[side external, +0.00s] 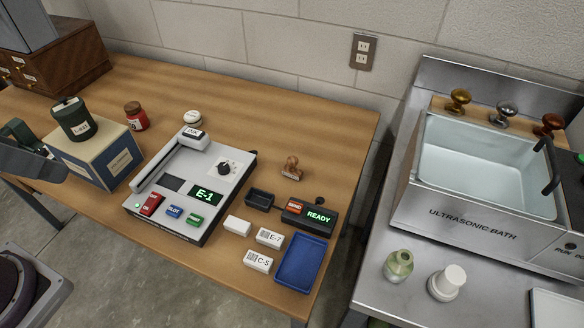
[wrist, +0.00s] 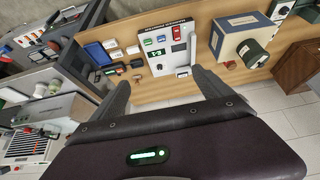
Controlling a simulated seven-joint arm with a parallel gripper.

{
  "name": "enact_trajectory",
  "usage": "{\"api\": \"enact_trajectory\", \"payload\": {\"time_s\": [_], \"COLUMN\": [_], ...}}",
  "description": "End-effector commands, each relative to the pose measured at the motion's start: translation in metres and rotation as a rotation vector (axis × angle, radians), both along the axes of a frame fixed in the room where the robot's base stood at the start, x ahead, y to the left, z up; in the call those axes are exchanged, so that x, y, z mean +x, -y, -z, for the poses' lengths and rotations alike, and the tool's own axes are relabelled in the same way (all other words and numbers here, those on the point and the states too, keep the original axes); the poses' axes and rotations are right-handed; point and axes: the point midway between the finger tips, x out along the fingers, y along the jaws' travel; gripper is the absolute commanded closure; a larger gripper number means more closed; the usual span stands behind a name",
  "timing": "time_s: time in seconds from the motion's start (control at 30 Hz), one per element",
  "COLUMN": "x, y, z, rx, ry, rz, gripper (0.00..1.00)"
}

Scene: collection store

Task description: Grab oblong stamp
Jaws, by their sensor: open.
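A small stamp with a brown wooden handle (side external: 291,168) stands on the wooden table, behind the black READY device and right of the grey E-1 machine. Its base is too small to tell the shape clearly. In the wrist view a small brown thing (wrist: 137,77) near the left fingertip may be this stamp. My gripper (wrist: 160,78) is open and empty, its two dark fingers wide apart above the table and apart from the stamp. I cannot make out its fingers in the side external view.
Near the stamp are the READY device (side external: 309,217), grey E-1 machine (side external: 222,178), a black open box (side external: 260,199), white blocks (side external: 258,262) and a blue tray (side external: 297,262). An ultrasonic bath (side external: 478,207) stands right, with three knobbed handles behind it. Table right of the stamp is clear.

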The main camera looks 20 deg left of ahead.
Motion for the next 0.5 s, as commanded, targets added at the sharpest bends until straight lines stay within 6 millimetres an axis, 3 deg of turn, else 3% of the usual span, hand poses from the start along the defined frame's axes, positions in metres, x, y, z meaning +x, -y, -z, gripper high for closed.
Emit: {"api": "enact_trajectory", "payload": {"time_s": [0.07, 0.13, 0.43, 0.5], "x": [0.000, 0.000, 0.002, 0.016], "y": [0.000, 0.000, 0.001, 0.005], "z": [0.000, 0.000, 0.000, -0.003], "rx": [0.000, 0.000, -0.002, -0.015], "ry": [0.000, 0.000, 0.001, 0.008], "rz": [0.000, 0.000, 0.001, 0.010], "gripper": [0.11, 0.25, 0.25, 0.25]}}
